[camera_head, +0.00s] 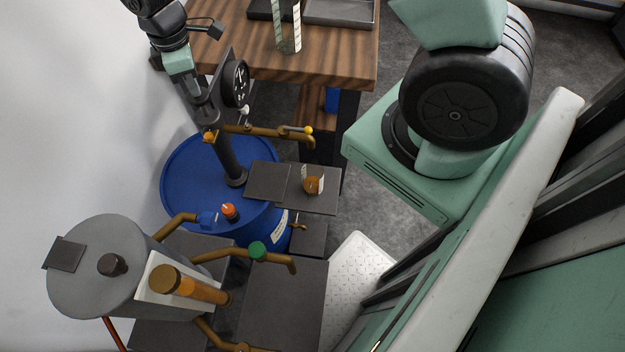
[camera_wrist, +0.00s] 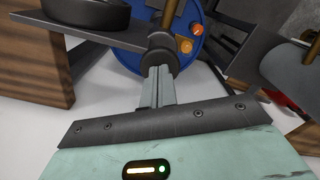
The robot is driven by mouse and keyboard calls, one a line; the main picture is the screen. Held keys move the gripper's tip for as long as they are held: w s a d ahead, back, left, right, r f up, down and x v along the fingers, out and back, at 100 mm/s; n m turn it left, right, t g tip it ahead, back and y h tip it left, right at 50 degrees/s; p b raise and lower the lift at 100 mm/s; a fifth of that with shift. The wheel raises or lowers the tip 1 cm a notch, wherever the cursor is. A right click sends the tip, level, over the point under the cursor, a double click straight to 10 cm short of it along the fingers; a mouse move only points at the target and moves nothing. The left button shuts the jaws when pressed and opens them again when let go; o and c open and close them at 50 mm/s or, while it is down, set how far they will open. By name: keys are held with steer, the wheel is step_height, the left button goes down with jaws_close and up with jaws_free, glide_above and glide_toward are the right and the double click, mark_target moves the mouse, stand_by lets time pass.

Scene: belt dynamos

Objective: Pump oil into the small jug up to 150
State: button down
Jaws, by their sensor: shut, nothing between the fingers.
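The small jug (camera_head: 313,186) stands on a dark plate under the spout side of the pump. It holds some amber oil and has a white scale; its level cannot be read. The blue drum (camera_head: 180,185) carries a dark pump column (camera_head: 228,150), with a brass spout pipe (camera_head: 265,131) ending in a yellow-tipped tap (camera_head: 307,130). A round dial (camera_head: 236,83) sits beside the column's top. My gripper (camera_head: 204,105) is shut and empty at the column's top. In the wrist view its fingertips (camera_wrist: 157,72) meet a dark cylindrical part (camera_wrist: 158,52); contact cannot be confirmed.
A wooden table (camera_head: 340,60) stands behind, with a tall glass measure (camera_head: 290,30) and a tray (camera_head: 340,12). A grey tank (camera_head: 95,265) with brass pipes stands at front left. A white wall is close on the left.

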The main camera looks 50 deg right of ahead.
steer(key=shift+f+b, duration=1.1)
steer(key=shift+f, duration=0.65)
steer(key=shift+r, duration=0.15)
steer(key=shift+r+p, duration=3.25)
steer(key=shift+r, duration=1)
step_height(320, 180, up, 17)
steer(key=b, duration=0.4)
steer(key=shift+r, duration=0.15)
